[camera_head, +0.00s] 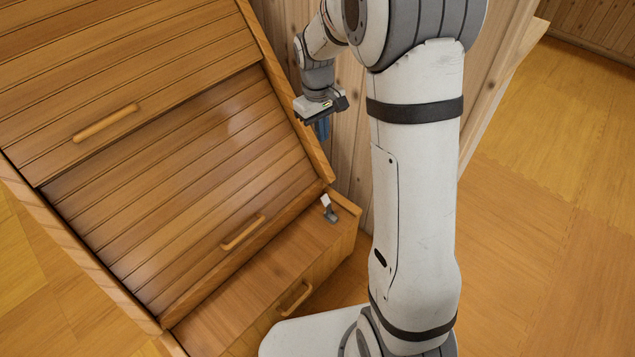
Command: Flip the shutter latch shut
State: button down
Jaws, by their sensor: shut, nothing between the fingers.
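The shutter latch (328,207) is a small light-and-grey metal piece at the right end of the wooden ledge, by the lower right corner of the slatted shutter (190,190). Its upper part leans up and to the left; I cannot tell its exact setting. The shutter is down to the ledge, with a wooden handle (243,232) near its lower edge. My gripper (322,130) is above and apart from the latch, beside the right frame post. Its bluish fingers point down, shut and empty.
An upper slatted panel with a handle (106,123) is at the upper left. A drawer handle (294,299) juts out below the ledge (262,275). A wooden plank wall (350,165) stands behind my gripper. Open floor (545,230) lies at the right.

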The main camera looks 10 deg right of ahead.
aim_at(326, 205)
jog(key=w+f+b, duration=0.2)
jog(key=f+b, duration=0.1)
jog(key=f, duration=0.7)
jog(key=w+f+n+g+b, duration=0.1)
jog(key=f+b, duration=0.3)
jog(key=f, duration=0.7)
jog(key=w+d+f+n+b, duration=0.1)
jog(key=w+f+b, duration=0.2)
jog(key=f, duration=0.8)
jog(key=shift+w+f+g+h, duration=0.15)
jog(key=shift+w+g+h, duration=0.05)
jog(key=shift+g+h, duration=0.1)
